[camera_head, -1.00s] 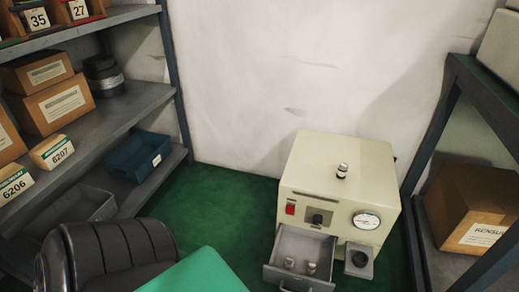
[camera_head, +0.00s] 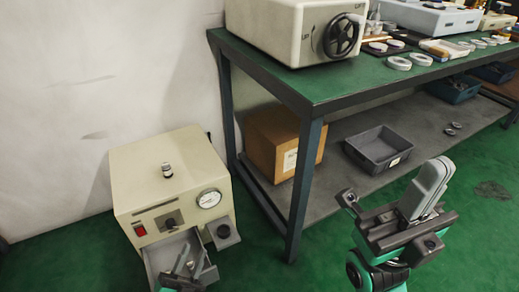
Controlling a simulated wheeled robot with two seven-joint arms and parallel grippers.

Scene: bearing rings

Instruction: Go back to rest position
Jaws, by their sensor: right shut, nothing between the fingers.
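My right gripper (camera_head: 428,190) is in the lower right, in front of the workbench. Its grey fingers are together with nothing between them, and they point up. My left gripper (camera_head: 187,258) shows only in part at the bottom edge, in front of the open drawer (camera_head: 160,259) of a cream machine. Whether its fingers are open or shut is unclear.
The cream machine (camera_head: 165,187) with a gauge stands on the green floor by the wall. A workbench (camera_head: 345,92) carries a wheeled press box (camera_head: 296,27) and several rings. Its lower shelf holds a cardboard box (camera_head: 272,143) and grey bin (camera_head: 378,148).

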